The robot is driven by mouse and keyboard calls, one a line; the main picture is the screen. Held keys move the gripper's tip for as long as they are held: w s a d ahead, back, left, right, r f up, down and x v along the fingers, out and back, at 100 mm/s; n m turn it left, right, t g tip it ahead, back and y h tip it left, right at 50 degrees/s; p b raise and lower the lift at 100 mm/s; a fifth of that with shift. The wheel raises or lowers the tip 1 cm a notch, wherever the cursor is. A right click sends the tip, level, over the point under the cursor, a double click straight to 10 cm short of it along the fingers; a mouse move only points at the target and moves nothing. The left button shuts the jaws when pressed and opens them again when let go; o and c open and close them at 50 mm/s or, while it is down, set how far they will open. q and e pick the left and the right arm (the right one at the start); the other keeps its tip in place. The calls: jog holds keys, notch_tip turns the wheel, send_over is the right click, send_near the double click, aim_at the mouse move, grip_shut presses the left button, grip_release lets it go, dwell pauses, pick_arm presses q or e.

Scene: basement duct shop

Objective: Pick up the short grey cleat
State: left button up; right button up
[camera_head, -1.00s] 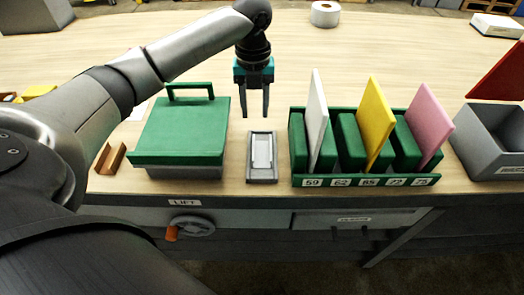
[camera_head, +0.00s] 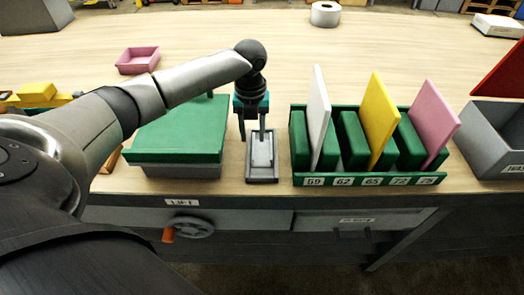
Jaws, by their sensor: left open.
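A small grey tray (camera_head: 262,179) stands on the bench between the green-lidded box and the green rack. A short pale grey piece (camera_head: 262,155), which looks like the cleat, lies in it. My left gripper (camera_head: 252,132) is open with its fingers pointing down at the far end of the tray. One finger is just left of the tray and the other overlaps the piece's far end in the picture. I cannot tell whether they touch it. My right gripper is not in view.
A green-lidded box (camera_head: 180,135) stands close on the left. A green rack (camera_head: 370,182) with white, yellow and pink panels stands close on the right. A grey bin (camera_head: 490,140) is farther right. A pink tray (camera_head: 138,60) lies behind my arm. The back of the bench is mostly clear.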

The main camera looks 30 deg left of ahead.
aim_at(253, 145)
pick_arm(q)
notch_tip(253, 145, down, 4)
jog(key=shift+r+b, duration=0.1)
jog(key=shift+b, duration=0.3)
grip_shut()
dwell(0.3)
